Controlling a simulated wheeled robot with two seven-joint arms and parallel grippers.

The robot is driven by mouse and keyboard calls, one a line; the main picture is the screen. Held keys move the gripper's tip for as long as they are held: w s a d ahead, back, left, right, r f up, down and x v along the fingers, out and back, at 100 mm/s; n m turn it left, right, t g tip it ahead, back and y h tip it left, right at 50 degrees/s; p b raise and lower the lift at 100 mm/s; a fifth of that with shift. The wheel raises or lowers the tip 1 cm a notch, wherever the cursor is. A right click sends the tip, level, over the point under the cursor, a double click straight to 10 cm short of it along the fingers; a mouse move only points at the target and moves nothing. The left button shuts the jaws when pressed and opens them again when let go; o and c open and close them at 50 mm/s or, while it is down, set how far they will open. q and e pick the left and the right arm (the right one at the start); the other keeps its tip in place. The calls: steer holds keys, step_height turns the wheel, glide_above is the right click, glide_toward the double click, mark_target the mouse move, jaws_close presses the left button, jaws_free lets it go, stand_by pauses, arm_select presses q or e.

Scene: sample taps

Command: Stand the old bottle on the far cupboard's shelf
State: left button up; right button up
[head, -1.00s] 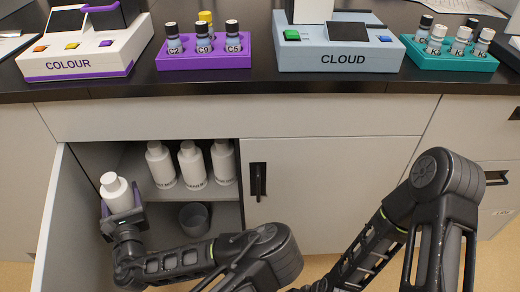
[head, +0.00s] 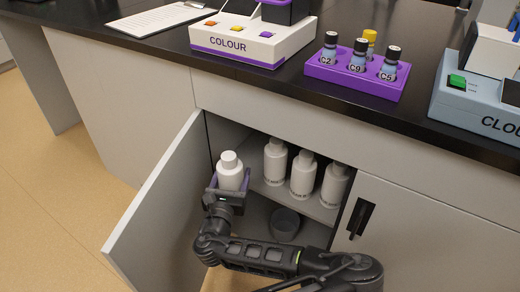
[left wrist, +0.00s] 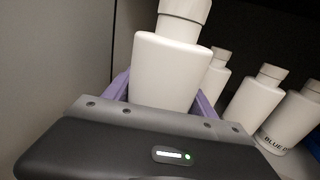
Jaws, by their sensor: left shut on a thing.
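My left gripper (head: 228,187) is shut on a white bottle (head: 230,170), held upright at the left of the open cupboard's mouth. In the left wrist view the same bottle (left wrist: 166,70) stands between the purple fingers. The cupboard's shelf (head: 268,186) carries several white bottles: one (head: 275,161) nearest the held one, one in the middle (head: 303,175) and one on the right (head: 334,185). A gap separates the held bottle from the nearest standing one. Whether the held bottle touches the shelf cannot be told. My right gripper is out of view.
The open cupboard door (head: 155,205) stands close on the left of my gripper. A grey bin (head: 285,222) sits below the shelf. On the counter above are a COLOUR device (head: 250,40), a purple vial rack (head: 355,82) and a CLOUD device (head: 475,100).

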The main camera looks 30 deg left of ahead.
arm_select(q)
steer(key=x, duration=1.6)
steer(key=shift+r, duration=0.15)
steer(key=shift+w+a+f+b, duration=0.1)
steer(key=shift+w+f+b, duration=0.15)
steer(key=shift+f, duration=0.6)
steer(key=shift+w+f+b, duration=0.1)
steer(key=shift+f+b, duration=0.2)
steer(key=shift+f, duration=0.6)
